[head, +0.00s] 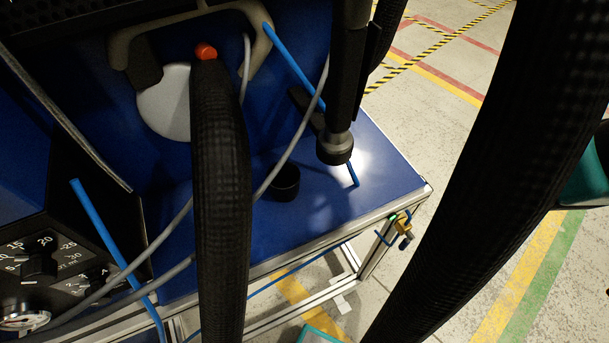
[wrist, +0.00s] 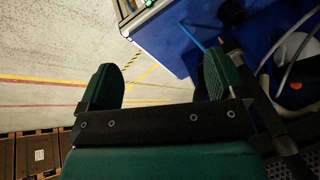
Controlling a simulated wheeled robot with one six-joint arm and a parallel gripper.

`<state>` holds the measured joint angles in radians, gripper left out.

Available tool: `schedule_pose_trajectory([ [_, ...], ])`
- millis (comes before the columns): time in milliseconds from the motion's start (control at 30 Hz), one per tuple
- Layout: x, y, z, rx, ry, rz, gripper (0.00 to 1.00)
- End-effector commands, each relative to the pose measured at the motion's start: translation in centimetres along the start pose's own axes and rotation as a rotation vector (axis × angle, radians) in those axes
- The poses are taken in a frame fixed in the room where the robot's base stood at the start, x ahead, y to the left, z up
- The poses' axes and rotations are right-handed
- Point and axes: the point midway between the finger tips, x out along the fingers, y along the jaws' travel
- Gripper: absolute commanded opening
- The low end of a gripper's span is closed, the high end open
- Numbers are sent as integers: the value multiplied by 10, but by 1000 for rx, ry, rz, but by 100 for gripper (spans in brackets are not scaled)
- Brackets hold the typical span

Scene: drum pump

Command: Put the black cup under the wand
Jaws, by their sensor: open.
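The small round black cup (head: 285,183) stands on the blue bench top. The black wand (head: 343,90) hangs down right of it, ending in a rounded dark tip (head: 335,149). The cup is to the left of the tip and lower in the picture, and apart from it; a lit patch lies on the bench beside the tip. My gripper (wrist: 158,80) shows in the wrist view with two green fingers wide apart and nothing between them. It points over the grey floor beside the bench. I cannot tell for sure whether a dark round shape near the top of that view is the cup.
A thick black hose (head: 220,200) crosses in front of the bench, left of the cup. Grey cables and blue tubes (head: 290,60) run nearby. A brass valve (head: 403,222) is at the bench corner. In the wrist view, wooden pallets (wrist: 35,155) lie at lower left.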

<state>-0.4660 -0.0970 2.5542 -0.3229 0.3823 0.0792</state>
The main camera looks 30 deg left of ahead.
Motion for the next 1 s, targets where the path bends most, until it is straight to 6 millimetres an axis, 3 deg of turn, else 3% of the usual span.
schedule_pose_trajectory([
  [33,28,-7,-7,-11,15,15,90],
  [200,117,-30,-28,-114,198,90,90],
  [300,157,-54,-26,-237,314,90,90],
  [400,184,-79,-16,-369,409,50,90],
  [500,200,-101,-4,-474,472,-3,90],
  [667,210,-120,6,-557,522,-60,90],
  [1000,233,-150,-41,-565,530,-67,90],
])
